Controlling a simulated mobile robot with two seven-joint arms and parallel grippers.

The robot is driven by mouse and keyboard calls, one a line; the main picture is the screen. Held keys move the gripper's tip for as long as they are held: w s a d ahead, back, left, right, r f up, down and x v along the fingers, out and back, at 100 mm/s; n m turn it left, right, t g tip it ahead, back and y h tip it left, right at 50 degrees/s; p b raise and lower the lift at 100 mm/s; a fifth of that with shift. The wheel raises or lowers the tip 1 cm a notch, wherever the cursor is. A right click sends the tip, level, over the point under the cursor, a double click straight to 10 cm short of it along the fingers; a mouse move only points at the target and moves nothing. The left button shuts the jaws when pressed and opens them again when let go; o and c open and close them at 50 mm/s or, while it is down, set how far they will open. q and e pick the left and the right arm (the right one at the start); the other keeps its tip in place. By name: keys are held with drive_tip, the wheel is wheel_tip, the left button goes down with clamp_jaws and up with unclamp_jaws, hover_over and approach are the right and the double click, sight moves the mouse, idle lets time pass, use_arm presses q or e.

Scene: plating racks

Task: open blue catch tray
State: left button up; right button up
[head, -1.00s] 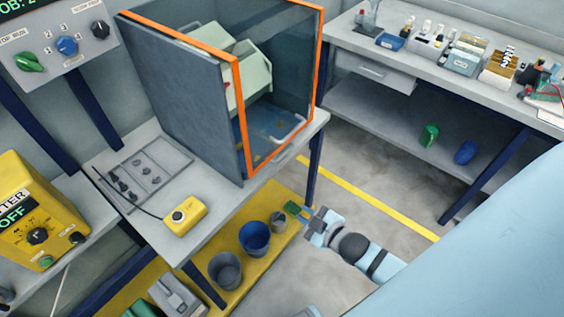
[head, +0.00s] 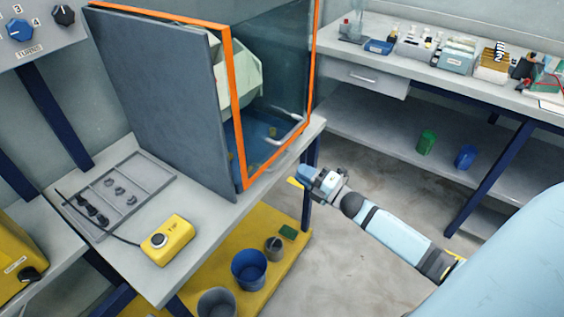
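A blue catch tray (head: 256,143) lies at the bottom of the orange-framed enclosure (head: 237,110), seen through its clear panel. A pale bar handle (head: 291,131) shows at the tray's right end; I cannot tell whether it belongs to the tray or the panel. My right gripper (head: 303,176) is beside the bench's right edge, below and to the right of the handle, apart from it. Its fingertips are small and partly turned away, so its opening is unclear. My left gripper is not in view.
A yellow box with a cable (head: 168,239) and a grey sectioned tray (head: 126,196) are on the bench. Buckets, one of them blue (head: 249,268), stand on the yellow lower shelf. A bench with racks (head: 440,77) stands behind. Floor right of my gripper is open.

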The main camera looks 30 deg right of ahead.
sight(282, 160)
drive_tip(key=x, duration=0.7)
drive_tip(key=shift+w+a, duration=0.1)
drive_tip(key=shift+w, duration=0.1)
clamp_jaws()
